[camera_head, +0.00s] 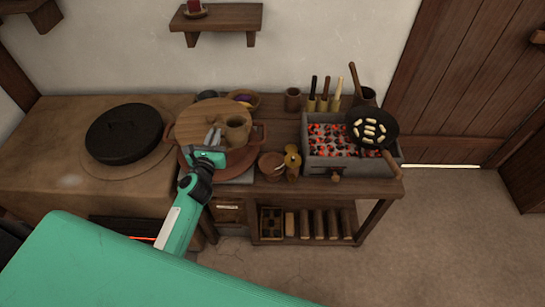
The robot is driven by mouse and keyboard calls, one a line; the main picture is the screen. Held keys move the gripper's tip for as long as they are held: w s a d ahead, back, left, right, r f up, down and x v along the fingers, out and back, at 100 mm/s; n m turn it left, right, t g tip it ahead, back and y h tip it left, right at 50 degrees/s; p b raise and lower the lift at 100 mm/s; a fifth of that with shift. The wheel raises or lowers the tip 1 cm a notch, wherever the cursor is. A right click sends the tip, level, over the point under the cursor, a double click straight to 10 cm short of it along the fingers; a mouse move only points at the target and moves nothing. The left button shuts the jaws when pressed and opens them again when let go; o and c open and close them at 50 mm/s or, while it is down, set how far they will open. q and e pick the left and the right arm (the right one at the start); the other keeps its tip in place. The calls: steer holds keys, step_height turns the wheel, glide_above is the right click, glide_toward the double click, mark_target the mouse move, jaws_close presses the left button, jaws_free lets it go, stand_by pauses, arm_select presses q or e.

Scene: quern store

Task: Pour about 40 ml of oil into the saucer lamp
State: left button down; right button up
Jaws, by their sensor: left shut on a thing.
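No oil stream shows. I cannot clearly make out the saucer lamp; a small brown clay vessel (271,165) and a brass-coloured vessel (293,162) stand to the right of the jug. My right gripper is not in view.
A brazier of glowing coals (320,158) with a slotted pan (372,128) over it stands at the table's right. A black lid (124,134) lies on the clay stove (60,150) at left. Upright handled tools (325,95) stand behind the coals. Floor at right is clear.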

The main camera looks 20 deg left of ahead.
mark_target(238, 128)
arm_select(q)
steer(key=shift+d+r, duration=0.1)
steer(key=shift+r, duration=0.1)
steer(key=shift+w+d+r+m+p, duration=0.1)
steer(key=shift+d+r+m+p, duration=0.1)
steer(key=shift+d+m+p, duration=0.45)
steer(key=d+m+p, duration=0.1)
steer(key=m, duration=0.1)
steer(key=w+d+r+m+p, duration=0.1)
steer(key=d+r+m+g+p, duration=0.1)
steer(key=d+m, duration=0.1)
steer(key=shift+w+r+m, duration=0.2)
steer(key=shift+w+m, duration=0.05)
steer(key=shift+m, duration=0.1)
steer(key=shift+w+d+m+p, duration=0.15)
steer(key=shift+d+m+p, duration=0.25)
steer(key=shift+d+m, duration=0.35)
steer(key=shift+w+d+r+m+y+p, duration=0.1)
steer(key=shift+d+r+m+y+p, duration=0.05)
steer(key=shift+r+m+p, duration=0.3)
steer(key=shift+d+r+m+y+p, duration=0.1)
steer(key=shift+r+m+y+p, duration=0.05)
steer(key=shift+r+m+p, duration=0.25)
steer(key=shift+f, duration=0.1)
steer(key=shift+w+d+m, duration=0.1)
steer(key=shift+d+m, duration=0.15)
steer(key=shift+m, duration=0.05)
